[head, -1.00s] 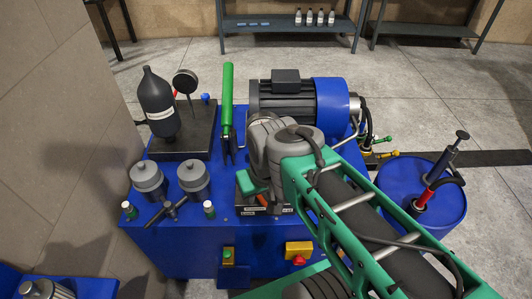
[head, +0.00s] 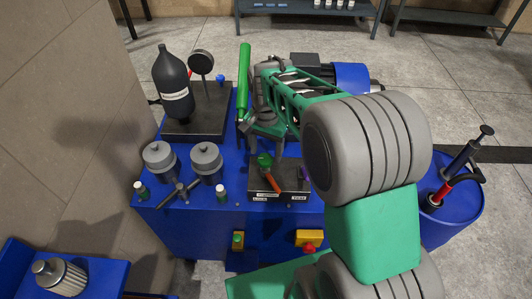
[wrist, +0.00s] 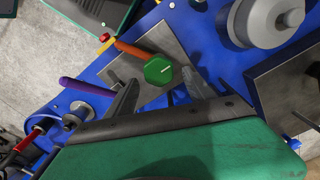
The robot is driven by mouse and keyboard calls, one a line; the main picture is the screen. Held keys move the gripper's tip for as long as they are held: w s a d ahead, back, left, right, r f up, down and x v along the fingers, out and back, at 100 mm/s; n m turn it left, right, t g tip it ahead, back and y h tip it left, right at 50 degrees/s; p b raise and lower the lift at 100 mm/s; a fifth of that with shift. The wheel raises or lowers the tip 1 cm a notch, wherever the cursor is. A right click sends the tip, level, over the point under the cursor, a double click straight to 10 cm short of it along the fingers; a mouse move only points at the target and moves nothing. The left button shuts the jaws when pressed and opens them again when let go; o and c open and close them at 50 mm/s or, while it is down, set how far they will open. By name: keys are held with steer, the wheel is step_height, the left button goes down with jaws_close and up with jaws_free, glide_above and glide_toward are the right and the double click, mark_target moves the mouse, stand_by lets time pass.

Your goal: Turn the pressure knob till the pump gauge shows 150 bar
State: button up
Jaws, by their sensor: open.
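A green hexagonal knob (head: 265,160) with a pale line on its top sits on a small dark plate (head: 290,187) on the blue power unit. It also shows in the wrist view (wrist: 158,70). I cannot tell whether it is the pressure knob. My gripper (wrist: 160,93) is open and empty, with its fingers either side of the knob's near side in the wrist picture; contact cannot be told. In the head view my gripper (head: 260,145) hangs just behind the knob. A round gauge (head: 201,63) stands by the black bottle; its reading is too small to tell.
An orange lever (wrist: 133,50) lies close beside the knob, and a purple lever (wrist: 80,85) farther left. A green upright handle (head: 244,82) stands beside my arm. Two grey filter caps (head: 206,160) stand left of the plate. The black bottle (head: 173,85) is behind them.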

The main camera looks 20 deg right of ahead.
steer(key=shift+f, duration=0.9)
jaws_close()
